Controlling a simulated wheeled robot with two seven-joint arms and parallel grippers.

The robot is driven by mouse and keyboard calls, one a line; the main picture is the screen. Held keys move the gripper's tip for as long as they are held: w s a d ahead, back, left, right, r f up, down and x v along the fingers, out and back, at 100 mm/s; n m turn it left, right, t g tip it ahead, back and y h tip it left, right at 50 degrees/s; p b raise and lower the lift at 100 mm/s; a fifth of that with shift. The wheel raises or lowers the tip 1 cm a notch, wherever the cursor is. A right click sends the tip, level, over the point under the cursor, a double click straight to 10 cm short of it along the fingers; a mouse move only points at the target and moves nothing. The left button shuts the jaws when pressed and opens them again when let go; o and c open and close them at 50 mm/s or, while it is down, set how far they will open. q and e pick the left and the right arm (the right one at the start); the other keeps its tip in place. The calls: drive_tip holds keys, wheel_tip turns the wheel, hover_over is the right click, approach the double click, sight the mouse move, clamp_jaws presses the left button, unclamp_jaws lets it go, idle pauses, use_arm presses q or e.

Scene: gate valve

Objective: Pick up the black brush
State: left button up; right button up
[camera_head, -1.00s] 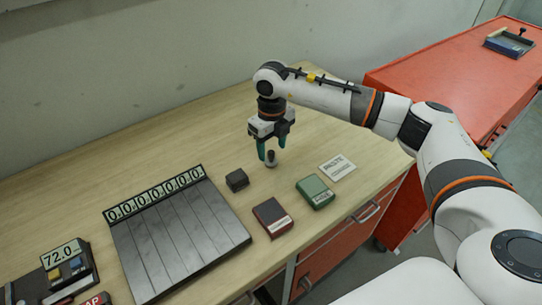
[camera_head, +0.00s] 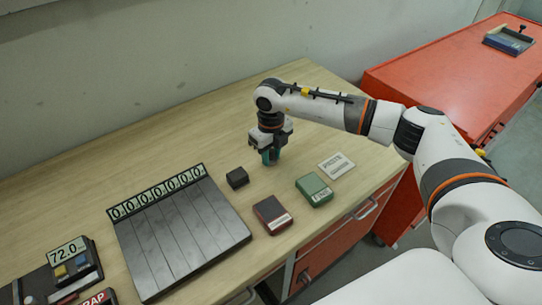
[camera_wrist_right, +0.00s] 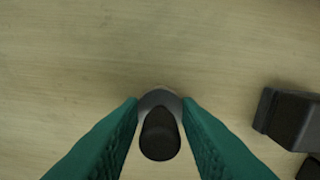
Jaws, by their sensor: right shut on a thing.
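The black brush (camera_wrist_right: 160,133) stands upright between the fingers of my right gripper (camera_wrist_right: 160,112) in the right wrist view. Its dark rounded handle end faces the camera, with a grey collar behind it. Both green fingers press on its sides. In the head view my right gripper (camera_head: 271,158) is low over the wooden bench and shut on the brush, which its fingers hide there. I cannot tell whether the brush still touches the bench. My left gripper is in neither view.
A small dark block (camera_head: 237,178) stands just left of my right gripper. A green box (camera_head: 314,189), a dark red box (camera_head: 272,214) and a white card (camera_head: 337,165) lie nearer the front edge. A grooved grey panel (camera_head: 185,240) is at left. The bench behind the gripper is clear.

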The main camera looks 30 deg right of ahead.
sight(270, 150)
drive_tip(key=shift+r, duration=0.1)
wheel_tip(270, 150, up, 9)
drive_tip(key=b, duration=0.3)
drive_tip(key=shift+r, duration=0.45)
drive_tip(key=shift+o, duration=1.1)
drive_tip(key=shift+c, duration=0.6)
drive_tip(key=shift+a, duration=0.1)
